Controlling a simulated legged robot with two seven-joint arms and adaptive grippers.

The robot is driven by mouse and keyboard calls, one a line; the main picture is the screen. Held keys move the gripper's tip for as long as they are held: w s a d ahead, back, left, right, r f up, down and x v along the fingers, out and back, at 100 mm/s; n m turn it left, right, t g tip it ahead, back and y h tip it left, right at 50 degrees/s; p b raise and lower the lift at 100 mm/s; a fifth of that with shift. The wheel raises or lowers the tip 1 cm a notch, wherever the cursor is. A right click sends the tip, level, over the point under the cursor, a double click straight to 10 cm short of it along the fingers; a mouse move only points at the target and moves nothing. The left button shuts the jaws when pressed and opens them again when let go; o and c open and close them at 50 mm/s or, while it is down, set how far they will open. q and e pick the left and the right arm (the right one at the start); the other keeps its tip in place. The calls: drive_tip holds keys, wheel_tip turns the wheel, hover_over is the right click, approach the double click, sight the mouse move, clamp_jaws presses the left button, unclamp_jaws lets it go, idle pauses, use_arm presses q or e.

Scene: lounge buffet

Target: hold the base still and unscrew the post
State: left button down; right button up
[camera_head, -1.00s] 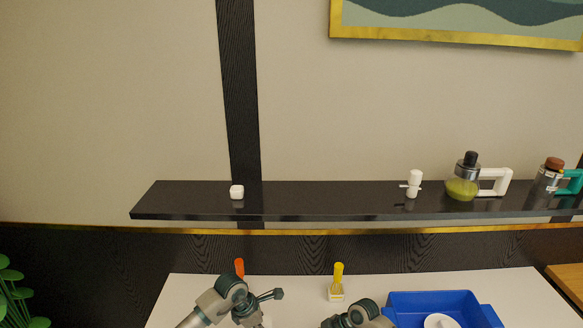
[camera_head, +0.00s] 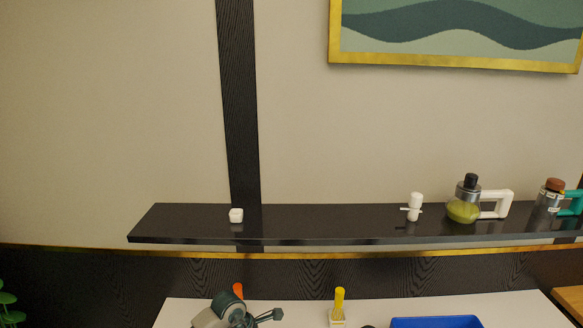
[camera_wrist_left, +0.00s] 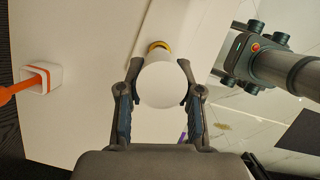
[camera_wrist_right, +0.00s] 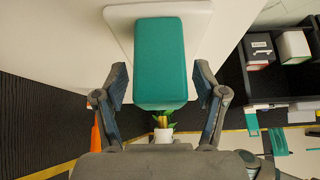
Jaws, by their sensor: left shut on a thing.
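In the left wrist view a round white piece (camera_wrist_left: 165,85) with a yellow ring behind it sits between the fingertips of my left gripper (camera_wrist_left: 159,68), which is shut on it. A pale flat block lies behind it. I cannot tell whether this piece is the post. In the right wrist view a teal block (camera_wrist_right: 160,62) lies over a white plate (camera_wrist_right: 119,24), between the fingers of my right gripper (camera_wrist_right: 161,74). Gaps show on both sides of the block, so that gripper looks open.
An orange-handled tool (camera_head: 238,290) and a yellow-handled one in a pale cup (camera_head: 337,318) stand at the table's back. A blue bin (camera_head: 435,322) is at the right. A dark shelf (camera_head: 320,225) with bottles and small white items runs above the table (camera_head: 500,307).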

drive_tip(key=shift+r, duration=0.15)
use_arm(q)
drive_tip(key=shift+r, duration=0.1)
use_arm(e)
drive_tip(key=v, duration=0.7)
drive_tip(key=shift+r, duration=0.2)
drive_tip(key=shift+d, duration=0.15)
use_arm(q)
drive_tip(key=shift+d, duration=0.1)
use_arm(e)
drive_tip(key=v, duration=1.2)
drive_tip(key=shift+w+f, duration=0.1)
